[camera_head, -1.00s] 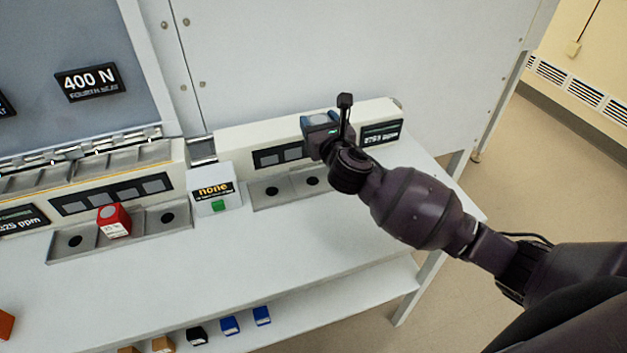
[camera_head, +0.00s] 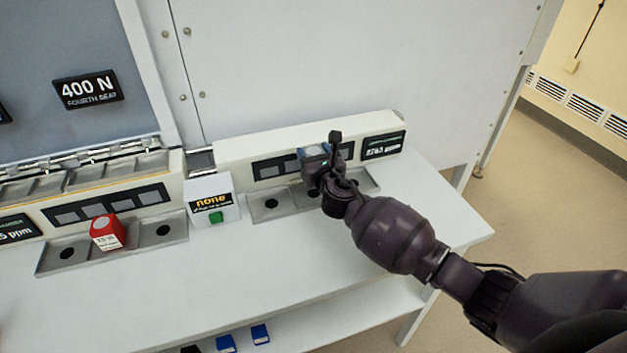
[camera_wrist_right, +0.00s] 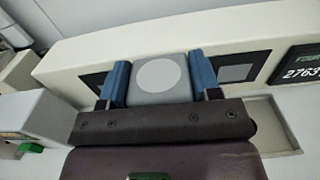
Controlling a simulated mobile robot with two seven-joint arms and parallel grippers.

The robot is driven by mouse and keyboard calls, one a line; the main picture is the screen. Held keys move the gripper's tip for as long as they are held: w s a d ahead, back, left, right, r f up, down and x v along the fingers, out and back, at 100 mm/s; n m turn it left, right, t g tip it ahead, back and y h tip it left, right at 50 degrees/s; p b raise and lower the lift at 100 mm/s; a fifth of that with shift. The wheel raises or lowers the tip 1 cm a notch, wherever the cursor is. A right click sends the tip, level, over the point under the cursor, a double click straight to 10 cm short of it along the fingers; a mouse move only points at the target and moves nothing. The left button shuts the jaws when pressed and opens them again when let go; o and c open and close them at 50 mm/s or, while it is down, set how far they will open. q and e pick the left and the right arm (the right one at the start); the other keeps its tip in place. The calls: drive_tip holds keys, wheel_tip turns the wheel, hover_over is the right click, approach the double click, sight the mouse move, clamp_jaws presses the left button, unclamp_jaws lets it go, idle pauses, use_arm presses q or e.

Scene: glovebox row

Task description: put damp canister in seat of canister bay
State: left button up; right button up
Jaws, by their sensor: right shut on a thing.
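A grey canister (camera_wrist_right: 160,80) with a pale round top is between the two blue fingers of my right gripper (camera_wrist_right: 160,92), which is shut on it. In the head view the canister (camera_head: 313,152) is held upright at the right-hand bay (camera_head: 228,153), in front of its row of dark square windows. My right gripper (camera_head: 318,166) and arm cover part of the bay's grey seat tray (camera_head: 290,204). Two dark round seats show to the left of my wrist. The canister's underside is hidden, so I cannot tell whether it touches a seat. My left gripper is out of view.
A red canister (camera_head: 107,232) stands in the left bay's tray (camera_head: 88,260), between dark round seats. A white box reading "none" with a green button (camera_head: 214,217) stands between the bays. The tabletop (camera_head: 215,285) in front is clear. Blue blocks (camera_head: 260,334) sit on a lower shelf.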

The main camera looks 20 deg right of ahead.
wheel_tip(320, 180, down, 4)
drive_tip(key=shift+r+b, duration=0.2)
drive_tip(key=shift+b, duration=0.35)
wheel_tip(320, 180, down, 4)
drive_tip(key=shift+r+b, duration=0.25)
drive_tip(key=shift+b, duration=0.6)
drive_tip(key=shift+f, duration=0.2)
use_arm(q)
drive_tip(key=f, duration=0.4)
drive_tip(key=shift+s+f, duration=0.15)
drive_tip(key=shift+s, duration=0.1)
use_arm(e)
drive_tip(key=shift+r, duration=0.15)
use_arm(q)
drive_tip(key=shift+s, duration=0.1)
use_arm(e)
drive_tip(key=shift+f, duration=0.2)
drive_tip(key=o, duration=1)
drive_tip(key=shift+c, duration=0.2)
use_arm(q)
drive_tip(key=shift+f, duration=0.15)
